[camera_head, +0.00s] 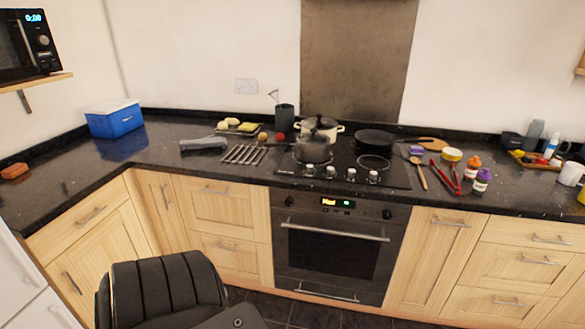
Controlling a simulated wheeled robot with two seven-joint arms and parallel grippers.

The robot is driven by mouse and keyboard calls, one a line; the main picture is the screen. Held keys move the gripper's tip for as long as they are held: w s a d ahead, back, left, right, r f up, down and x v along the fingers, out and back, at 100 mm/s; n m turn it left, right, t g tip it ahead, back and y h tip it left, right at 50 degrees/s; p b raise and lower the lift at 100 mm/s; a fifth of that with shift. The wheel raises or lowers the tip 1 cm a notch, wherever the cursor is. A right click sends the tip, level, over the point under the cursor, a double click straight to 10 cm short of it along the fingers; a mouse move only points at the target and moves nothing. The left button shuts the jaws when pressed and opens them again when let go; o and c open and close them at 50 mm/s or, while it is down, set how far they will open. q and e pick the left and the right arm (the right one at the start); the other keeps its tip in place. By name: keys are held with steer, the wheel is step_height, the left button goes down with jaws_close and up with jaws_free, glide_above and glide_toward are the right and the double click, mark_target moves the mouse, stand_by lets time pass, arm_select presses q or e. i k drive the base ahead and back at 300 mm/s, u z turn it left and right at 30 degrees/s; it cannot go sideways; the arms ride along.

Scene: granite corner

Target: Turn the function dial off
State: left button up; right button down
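The built-in oven (330,248) sits under the counter with its door shut. Its front panel has a left dial (289,200) and a right dial (387,214), with a lit display (337,203) between them. The dial markings are too small to read, so I cannot tell which one is the function dial or where each points. A microwave (27,46) on the wall shelf at upper left also has dials (43,41) and a lit blue display. Neither of my grippers is in view.
A black padded chair-like object (165,292) stands at the lower left, before the cabinets. The hob (345,165) above the oven has several knobs and holds a dark pot (312,147). The floor before the oven's right side looks clear.

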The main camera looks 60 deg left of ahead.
mark_target(289, 200)
steer(key=u, duration=1.45)
